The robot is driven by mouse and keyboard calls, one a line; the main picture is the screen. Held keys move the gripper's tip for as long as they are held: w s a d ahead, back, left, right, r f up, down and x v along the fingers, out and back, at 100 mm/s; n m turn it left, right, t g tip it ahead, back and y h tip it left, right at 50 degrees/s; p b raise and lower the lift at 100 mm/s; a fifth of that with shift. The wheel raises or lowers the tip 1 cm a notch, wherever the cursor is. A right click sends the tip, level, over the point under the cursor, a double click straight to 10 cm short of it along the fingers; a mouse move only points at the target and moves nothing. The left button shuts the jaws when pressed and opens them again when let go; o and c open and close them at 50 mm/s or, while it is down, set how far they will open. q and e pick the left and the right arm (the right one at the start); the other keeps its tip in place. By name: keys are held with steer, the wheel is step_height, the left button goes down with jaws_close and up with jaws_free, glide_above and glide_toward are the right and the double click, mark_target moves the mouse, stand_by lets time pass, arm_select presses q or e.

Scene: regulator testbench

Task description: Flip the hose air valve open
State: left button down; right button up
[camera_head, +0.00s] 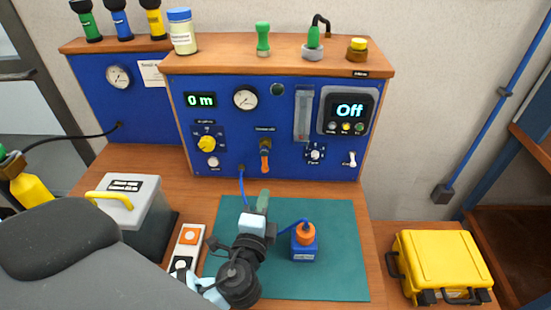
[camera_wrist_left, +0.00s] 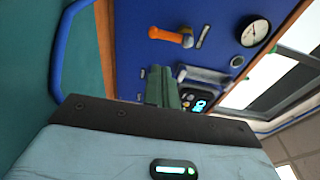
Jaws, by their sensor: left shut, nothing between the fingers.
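The hose air valve has an orange handle (camera_head: 265,162) that hangs down from a brass body (camera_head: 265,145) low in the middle of the blue panel. In the left wrist view the orange handle (camera_wrist_left: 168,36) lies beyond the fingers. My left gripper (camera_head: 263,200) is over the green mat, in front of and below the valve, with its green fingers toward the panel. In the left wrist view the fingers (camera_wrist_left: 162,88) are together and empty, apart from the handle. My right gripper is in neither view.
A blue box with an orange cap (camera_head: 305,236) stands on the green mat (camera_head: 340,275), right of my gripper. A blue hose (camera_head: 242,188) runs down from the panel near my gripper. A grey case (camera_head: 135,210) stands left, a yellow case (camera_head: 445,262) right. The panel display (camera_head: 349,110) reads "Off".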

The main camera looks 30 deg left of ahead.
mark_target(265, 161)
arm_select(q)
steer(key=shift+r, duration=0.1)
stand_by(0.3)
steer(key=p+x, duration=0.1)
steer(key=x, duration=0.9)
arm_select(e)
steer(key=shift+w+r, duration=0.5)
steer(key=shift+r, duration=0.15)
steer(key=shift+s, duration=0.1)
arm_select(q)
steer(key=shift+w, duration=0.15)
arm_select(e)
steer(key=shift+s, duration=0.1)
